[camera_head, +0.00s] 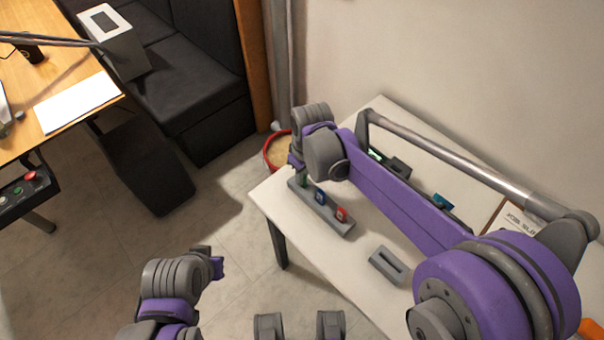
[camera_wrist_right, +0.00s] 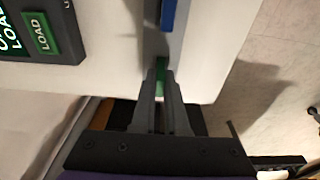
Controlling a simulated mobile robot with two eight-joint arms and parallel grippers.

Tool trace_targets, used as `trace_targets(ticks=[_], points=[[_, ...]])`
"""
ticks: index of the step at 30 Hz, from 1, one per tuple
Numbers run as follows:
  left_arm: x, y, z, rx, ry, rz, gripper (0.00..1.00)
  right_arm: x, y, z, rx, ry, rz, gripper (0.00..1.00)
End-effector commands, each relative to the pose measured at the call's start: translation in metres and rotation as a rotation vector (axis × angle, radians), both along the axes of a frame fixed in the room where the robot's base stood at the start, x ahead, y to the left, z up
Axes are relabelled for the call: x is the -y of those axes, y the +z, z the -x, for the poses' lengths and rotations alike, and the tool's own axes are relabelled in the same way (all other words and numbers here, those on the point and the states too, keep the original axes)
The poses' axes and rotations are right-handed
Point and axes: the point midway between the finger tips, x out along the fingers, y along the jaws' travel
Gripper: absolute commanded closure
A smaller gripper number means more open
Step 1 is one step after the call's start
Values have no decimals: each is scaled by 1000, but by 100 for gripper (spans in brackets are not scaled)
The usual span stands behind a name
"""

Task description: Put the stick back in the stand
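A long grey stand (camera_head: 327,220) lies near the left edge of the white table, with a blue stick (camera_head: 320,197) and a red stick (camera_head: 341,214) in it. A green stick (camera_head: 303,181) is at its far end, under my right gripper. In the right wrist view, my right gripper (camera_wrist_right: 161,72) has its fingers close around the green stick (camera_wrist_right: 160,78), seemingly gripping it. The blue stick (camera_wrist_right: 168,14) shows beyond it. How deep the green stick sits is hidden. My left gripper (camera_head: 218,268) is off the table at lower left, its fingers unclear.
A grey slotted block (camera_head: 388,265) lies on the white table (camera_head: 275,196). A dark panel labelled LOAD (camera_wrist_right: 45,38) is left of the gripper in the wrist view. A red-rimmed round container (camera_head: 275,152) stands beyond the table's left corner. A wooden desk (camera_head: 50,85) is at far left.

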Motion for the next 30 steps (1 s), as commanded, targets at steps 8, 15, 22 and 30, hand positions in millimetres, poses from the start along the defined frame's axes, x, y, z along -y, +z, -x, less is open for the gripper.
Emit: trace_targets(ticks=[8,15,22,30], points=[[0,0,0,0,0,0,100,0,0,0,0,0,0,54],[0,1,0,0,0,0,100,0,2,0,0,0,0,54],[0,7,0,2,0,0,100,3,35,3,0,0,0,54],[0,14,-1,5,0,0,100,7,87,8,0,0,0,54]])
